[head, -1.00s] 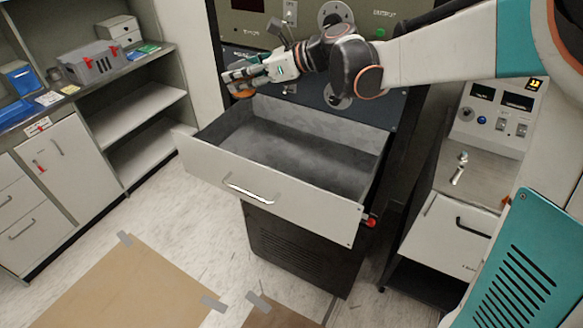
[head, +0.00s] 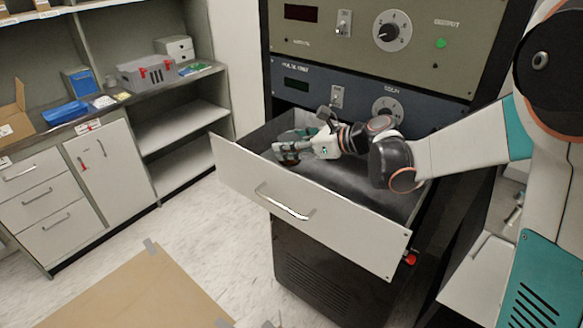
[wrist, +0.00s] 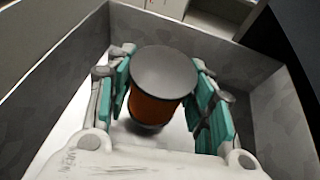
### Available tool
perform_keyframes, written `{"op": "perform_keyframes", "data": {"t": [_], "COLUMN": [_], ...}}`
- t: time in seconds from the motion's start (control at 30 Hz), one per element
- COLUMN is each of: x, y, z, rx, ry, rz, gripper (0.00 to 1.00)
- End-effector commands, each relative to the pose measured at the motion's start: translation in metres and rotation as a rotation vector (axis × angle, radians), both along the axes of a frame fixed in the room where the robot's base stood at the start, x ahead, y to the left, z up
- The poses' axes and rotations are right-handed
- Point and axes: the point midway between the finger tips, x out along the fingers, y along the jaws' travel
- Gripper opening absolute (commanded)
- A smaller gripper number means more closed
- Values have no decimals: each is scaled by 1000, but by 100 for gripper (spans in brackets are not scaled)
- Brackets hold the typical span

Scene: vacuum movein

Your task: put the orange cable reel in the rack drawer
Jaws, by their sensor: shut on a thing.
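The orange cable reel (wrist: 157,108) has a dark grey round end and an orange middle. It sits between the teal-padded fingers of my gripper (wrist: 163,95) in the wrist view, and the gripper is shut on it. The rack drawer (head: 320,232) is pulled out, with a light front and a grey inside. In the head view my gripper (head: 290,150) is inside the drawer opening, near its left side. The reel is mostly hidden there. In the wrist view the drawer walls (wrist: 62,70) surround the reel. I cannot tell whether the reel touches the drawer floor.
The dark rack with knobs and displays (head: 375,80) rises behind the drawer. A red knob (head: 410,259) is at the drawer's right front. A shelf counter at left holds a grey toolbox (head: 146,71) and a blue bin (head: 66,112).

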Motion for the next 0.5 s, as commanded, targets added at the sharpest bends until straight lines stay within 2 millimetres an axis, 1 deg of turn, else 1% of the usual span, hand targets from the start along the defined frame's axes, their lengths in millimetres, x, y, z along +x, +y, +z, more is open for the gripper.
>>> {"op": "perform_keyframes", "data": {"t": [0.03,0.27,0.4,0.5], "x": [0,0,0,0], "y": [0,0,0,0], "z": [-7,-20,-42,-54], "rx": [0,0,0,0], "ry": [0,0,0,0], "rz": [0,0,0,0], "gripper": [21,21,21,21]}}
